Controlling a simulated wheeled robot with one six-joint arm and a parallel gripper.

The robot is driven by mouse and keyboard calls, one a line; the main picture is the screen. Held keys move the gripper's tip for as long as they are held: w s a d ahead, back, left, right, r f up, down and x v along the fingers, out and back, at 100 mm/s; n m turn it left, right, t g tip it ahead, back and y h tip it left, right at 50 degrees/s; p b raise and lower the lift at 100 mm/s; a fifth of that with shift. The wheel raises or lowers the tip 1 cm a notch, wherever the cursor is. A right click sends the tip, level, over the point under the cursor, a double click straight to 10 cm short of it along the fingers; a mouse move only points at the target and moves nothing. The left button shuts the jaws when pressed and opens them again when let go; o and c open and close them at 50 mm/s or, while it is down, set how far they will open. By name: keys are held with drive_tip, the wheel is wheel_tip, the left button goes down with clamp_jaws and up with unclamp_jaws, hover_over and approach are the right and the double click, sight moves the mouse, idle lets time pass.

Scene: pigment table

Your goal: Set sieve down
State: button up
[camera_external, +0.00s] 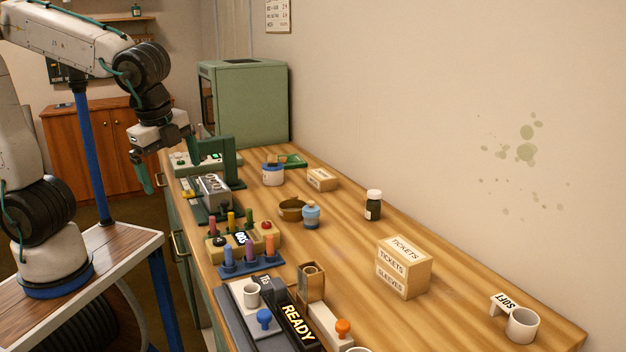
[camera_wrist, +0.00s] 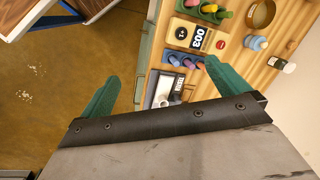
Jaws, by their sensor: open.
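A round brass-coloured dish (camera_external: 292,208), which looks like the sieve, rests on the wooden table just left of a blue-capped jar. The sieve also shows at the upper right of the wrist view (camera_wrist: 263,14). My gripper (camera_external: 165,162) is over the table's left edge, high and well apart from the sieve. In the wrist view its two teal fingers (camera_wrist: 163,88) are spread wide, with nothing between them. I cannot see the mesh of the sieve.
The blue jar (camera_external: 311,215) stands close to the sieve. A counter block (camera_external: 262,244) and a rack of coloured pegs (camera_external: 238,268) are in front. A green press (camera_external: 229,162) and green cabinet (camera_external: 248,105) stand behind. The table's right side is fairly clear around a tickets box (camera_external: 403,267).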

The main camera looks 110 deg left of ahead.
drive_tip(key=w+a+f+m, duration=0.2)
drive_tip(key=w+a, duration=0.4)
drive_tip(key=a, duration=0.1)
drive_tip(key=m+g+y, duration=0.3)
drive_tip(key=m, duration=0.3)
approach(293, 205)
drive_tip(key=shift+w+d+f, duration=0.25)
drive_tip(key=shift+d+f, duration=0.05)
drive_tip(key=shift+f, duration=0.2)
drive_tip(key=shift+w+d+f, duration=0.2)
drive_tip(key=shift+d+f, duration=0.05)
drive_tip(key=shift+f, duration=0.25)
drive_tip(key=x, duration=0.5)
drive_tip(key=shift+s+d+f, duration=0.1)
drive_tip(key=shift+s+f, duration=0.25)
drive_tip(key=c, duration=1.2)
drive_tip(key=shift+o, duration=0.2)
drive_tip(key=shift+r, duration=0.1)
